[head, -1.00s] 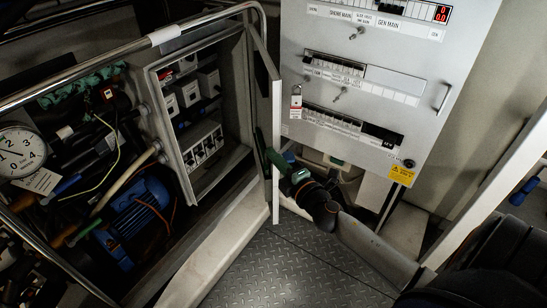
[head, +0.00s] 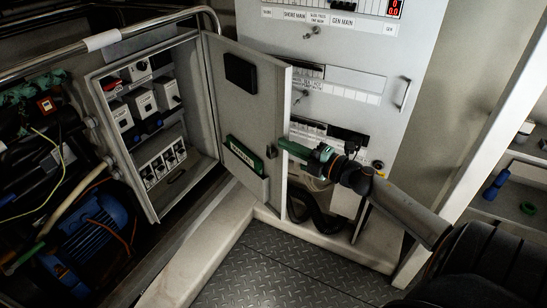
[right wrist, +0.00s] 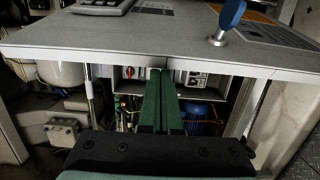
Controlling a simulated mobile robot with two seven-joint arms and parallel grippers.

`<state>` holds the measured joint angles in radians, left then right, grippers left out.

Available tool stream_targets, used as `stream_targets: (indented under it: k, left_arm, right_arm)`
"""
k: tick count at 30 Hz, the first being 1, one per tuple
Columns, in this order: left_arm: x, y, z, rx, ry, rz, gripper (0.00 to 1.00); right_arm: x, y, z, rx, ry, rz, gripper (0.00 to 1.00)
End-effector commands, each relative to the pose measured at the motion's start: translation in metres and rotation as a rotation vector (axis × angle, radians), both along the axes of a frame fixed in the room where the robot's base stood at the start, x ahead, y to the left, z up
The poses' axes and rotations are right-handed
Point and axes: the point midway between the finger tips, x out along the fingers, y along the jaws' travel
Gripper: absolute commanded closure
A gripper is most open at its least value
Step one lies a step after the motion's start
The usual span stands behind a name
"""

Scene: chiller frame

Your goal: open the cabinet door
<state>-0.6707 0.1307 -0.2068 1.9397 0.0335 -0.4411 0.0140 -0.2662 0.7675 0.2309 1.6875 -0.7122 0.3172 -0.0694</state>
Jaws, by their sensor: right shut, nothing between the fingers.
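The cabinet (head: 150,205) stands open at the left in the head view. Its grey door (head: 236,112) is swung wide, with its inner face toward me; a dark pad and a green booklet in a pocket are on it. My right gripper (head: 292,148) is shut and empty at the door's free edge, coming from the right. Its green fingertips overlap that edge; contact is unclear. In the right wrist view the shut green fingers (right wrist: 161,100) point past the edge of a grey panel (right wrist: 150,35), apparently the door's outer side, with a blue key (right wrist: 228,20). My left gripper is not in view.
A grey switch panel (head: 375,60) with a handle stands behind the door at the right. A blue motor (head: 95,235) and hoses lie left, below a metal rail (head: 150,38). A pale sill (head: 200,255) borders the clear checkered floor (head: 290,270).

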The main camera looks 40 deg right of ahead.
Motion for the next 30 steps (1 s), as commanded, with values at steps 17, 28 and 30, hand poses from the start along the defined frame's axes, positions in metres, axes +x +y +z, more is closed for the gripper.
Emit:
stream_targets:
  k: [17,28,30]
  left_arm:
    - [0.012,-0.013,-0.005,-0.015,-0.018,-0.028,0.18]
    - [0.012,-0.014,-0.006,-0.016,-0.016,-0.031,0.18]
    - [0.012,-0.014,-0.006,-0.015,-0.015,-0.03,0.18]
  right_arm:
    - [0.003,-0.064,0.0,0.0,0.0,-0.001,1.0]
    - [0.003,-0.068,0.0,0.0,0.0,0.0,1.0]
    - [0.003,-0.068,0.0,0.0,0.0,0.0,1.0]
